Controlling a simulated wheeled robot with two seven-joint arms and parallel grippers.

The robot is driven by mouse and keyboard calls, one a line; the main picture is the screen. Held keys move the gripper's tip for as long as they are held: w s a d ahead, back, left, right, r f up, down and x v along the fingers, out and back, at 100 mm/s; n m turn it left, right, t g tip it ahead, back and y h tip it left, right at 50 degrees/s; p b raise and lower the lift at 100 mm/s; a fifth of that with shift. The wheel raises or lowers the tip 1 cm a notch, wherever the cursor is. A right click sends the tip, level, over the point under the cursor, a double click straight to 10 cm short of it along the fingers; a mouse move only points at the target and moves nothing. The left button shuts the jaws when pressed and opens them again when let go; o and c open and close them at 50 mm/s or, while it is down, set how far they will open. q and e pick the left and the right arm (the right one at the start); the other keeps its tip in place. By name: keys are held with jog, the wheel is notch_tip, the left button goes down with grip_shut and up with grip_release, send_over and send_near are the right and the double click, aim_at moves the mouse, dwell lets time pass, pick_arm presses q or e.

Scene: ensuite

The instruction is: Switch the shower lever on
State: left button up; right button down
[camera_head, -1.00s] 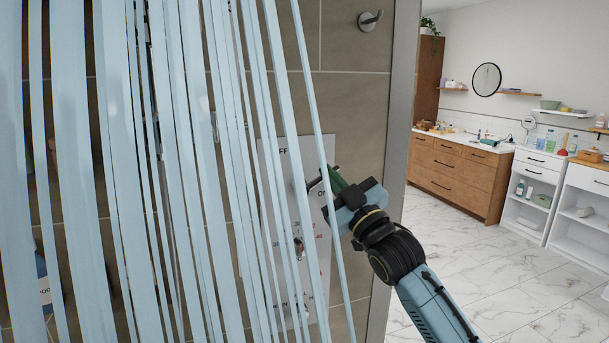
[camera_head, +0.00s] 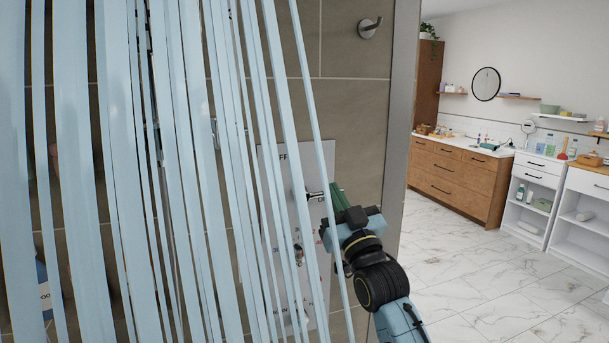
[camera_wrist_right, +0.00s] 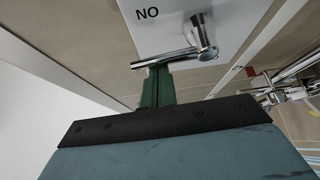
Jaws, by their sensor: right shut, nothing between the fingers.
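The shower lever (camera_head: 314,195) is a small chrome handle on a pale control panel (camera_head: 325,160) fixed to the tiled wall. In the right wrist view the lever (camera_wrist_right: 165,58) is a chrome bar running sideways from its round mount, with upside-down "ON" lettering beside it. My right gripper (camera_head: 336,190) is shut and empty. Its green fingertips (camera_wrist_right: 158,82) are right at the lever's free end; I cannot tell whether they touch it. Pale blue strips partly cover the panel and its "OFF" lettering. My left gripper is not in view.
Pale blue hanging strips (camera_head: 110,150) fill the left side, close to the panel. Another chrome control (camera_head: 299,254) sits lower on the panel. A metal wall edge (camera_head: 402,120) stands just right of it. Marble floor (camera_head: 470,270) is clear towards the wooden cabinet (camera_head: 460,180).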

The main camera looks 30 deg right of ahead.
dwell(0.4)
notch_tip(320, 180, up, 4)
jog(key=p, duration=0.5)
jog(key=b+v, duration=0.3)
jog(key=v, duration=0.7)
jog(key=shift+s+a, duration=0.25)
jog(key=shift+s, duration=0.1)
jog(key=shift+f, duration=0.15)
